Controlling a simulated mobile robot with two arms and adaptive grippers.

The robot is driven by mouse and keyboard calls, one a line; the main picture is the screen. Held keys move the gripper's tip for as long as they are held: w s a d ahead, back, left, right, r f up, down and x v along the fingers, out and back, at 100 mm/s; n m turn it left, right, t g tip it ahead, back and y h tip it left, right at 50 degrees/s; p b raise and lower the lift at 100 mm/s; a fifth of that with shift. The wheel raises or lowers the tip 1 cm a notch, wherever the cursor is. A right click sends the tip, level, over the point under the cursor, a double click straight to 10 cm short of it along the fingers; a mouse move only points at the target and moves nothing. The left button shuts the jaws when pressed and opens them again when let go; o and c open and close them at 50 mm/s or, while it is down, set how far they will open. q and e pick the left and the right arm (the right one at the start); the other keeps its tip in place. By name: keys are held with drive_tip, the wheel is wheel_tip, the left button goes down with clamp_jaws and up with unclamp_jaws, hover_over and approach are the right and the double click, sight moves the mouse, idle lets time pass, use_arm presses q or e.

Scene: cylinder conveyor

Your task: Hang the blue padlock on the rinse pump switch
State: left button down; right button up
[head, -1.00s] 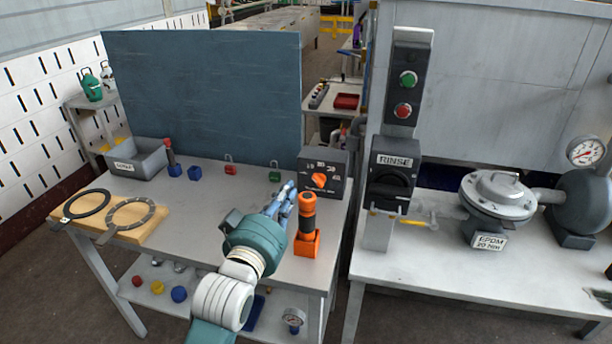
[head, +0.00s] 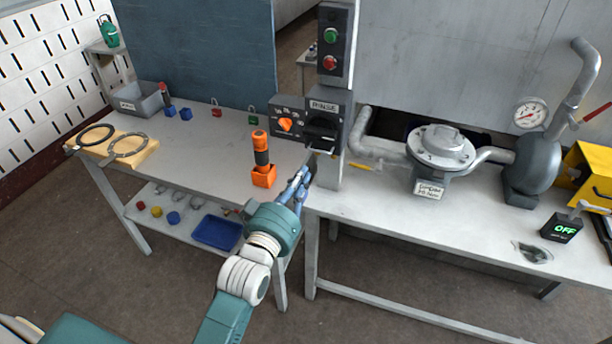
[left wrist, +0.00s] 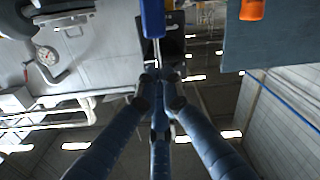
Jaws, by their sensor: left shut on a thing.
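The rinse pump switch (head: 322,128) is a black rotary switch under a RINSE label, on a grey post at the back of the bench. My left gripper (head: 304,178) is in front of and below it, close to the table edge. In the left wrist view, which is upside down, the fingertips (left wrist: 158,78) are shut on the shackle of the blue padlock (left wrist: 153,18). Its body hangs down from the fingers. The dark switch (left wrist: 173,45) shows behind it, apart from it as far as I can tell. In the head view the padlock is hidden. My right gripper is out of view.
A selector box (head: 287,126) with an orange knob adjoins the switch. Red (head: 216,111) and green (head: 253,117) padlocks stand farther back. A pump (head: 440,148) with pipes occupies the right bench.

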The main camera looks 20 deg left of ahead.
use_arm(q)
drive_tip(key=shift+r, duration=0.1)
drive_tip(key=shift+p, duration=0.35)
drive_tip(key=shift+w+d, duration=0.15)
drive_tip(key=shift+w, duration=0.4)
drive_tip(key=w+b, duration=0.1)
drive_tip(key=w, duration=0.8)
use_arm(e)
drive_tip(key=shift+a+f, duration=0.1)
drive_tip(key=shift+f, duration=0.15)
use_arm(q)
drive_tip(key=shift+s+d, duration=0.1)
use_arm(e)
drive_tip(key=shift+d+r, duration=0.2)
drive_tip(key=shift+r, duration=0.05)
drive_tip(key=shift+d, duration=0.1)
use_arm(q)
drive_tip(key=shift+w, duration=0.3)
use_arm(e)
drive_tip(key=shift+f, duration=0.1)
